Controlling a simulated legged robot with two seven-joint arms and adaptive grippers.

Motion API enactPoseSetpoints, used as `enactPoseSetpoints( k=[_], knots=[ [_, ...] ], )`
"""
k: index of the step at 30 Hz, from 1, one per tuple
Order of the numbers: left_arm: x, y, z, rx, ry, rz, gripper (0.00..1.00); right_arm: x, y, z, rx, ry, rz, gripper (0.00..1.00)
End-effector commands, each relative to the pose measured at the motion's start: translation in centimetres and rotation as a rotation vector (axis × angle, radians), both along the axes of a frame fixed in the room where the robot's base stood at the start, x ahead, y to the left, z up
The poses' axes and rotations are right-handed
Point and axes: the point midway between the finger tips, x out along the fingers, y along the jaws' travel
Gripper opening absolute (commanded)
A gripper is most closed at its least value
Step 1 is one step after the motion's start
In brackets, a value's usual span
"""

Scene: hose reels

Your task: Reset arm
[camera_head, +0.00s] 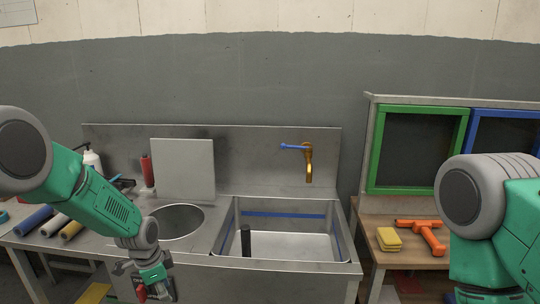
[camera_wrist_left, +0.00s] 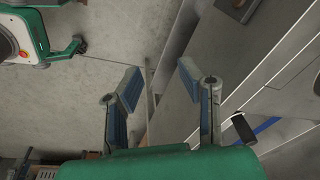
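My left gripper (camera_head: 154,290) hangs low in front of the sink unit's front edge, at the bottom of the head view. In the left wrist view (camera_wrist_left: 159,72) its two fingers are spread apart, with nothing between them. Past the fingers I see the floor and the side of the metal unit. A small red thing (camera_head: 141,292) shows beside the gripper in the head view; I cannot tell what it is. My right arm (camera_head: 490,220) is at the right edge of the head view, bent, and its gripper is out of frame.
The metal sink (camera_head: 290,262) holds a black upright piece (camera_head: 246,240). An orange tap (camera_head: 309,165) with a blue handle is above it. Left are a round basin (camera_head: 178,220) and rolled tubes (camera_head: 55,224). Right, a wooden bench (camera_head: 385,249) holds a yellow sponge (camera_head: 389,239) and an orange tool (camera_head: 428,236).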

Motion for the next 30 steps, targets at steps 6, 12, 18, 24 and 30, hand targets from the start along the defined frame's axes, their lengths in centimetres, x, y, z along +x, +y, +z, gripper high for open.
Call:
enactPoseSetpoints(
  k=[6, 12, 18, 24, 30],
  knots=[
    [-13.1, -1.9, -12.2, -0.042, 0.071, 0.327, 0.33, 0.0, 0.0, -4.0, 0.000, 0.000, 0.000, 0.40],
    [-26.8, -1.6, -18.1, -0.045, 0.117, 0.678, 0.33, 0.0, 0.0, -7.2, 0.000, 0.000, 0.000, 0.40],
    [-36.8, -0.2, -18.6, -0.028, 0.123, 0.958, 0.33, -0.1, 0.0, -9.4, 0.000, 0.000, 0.000, 0.40],
    [-39.8, 0.4, -17.8, -0.023, 0.115, 1.059, 0.33, -0.1, 0.0, -9.9, 0.000, 0.000, 0.000, 0.40],
    [-39.8, 0.4, -17.7, -0.024, 0.113, 1.063, 0.33, 0.0, 0.0, -9.8, 0.000, 0.000, 0.000, 0.40]
  ],
)
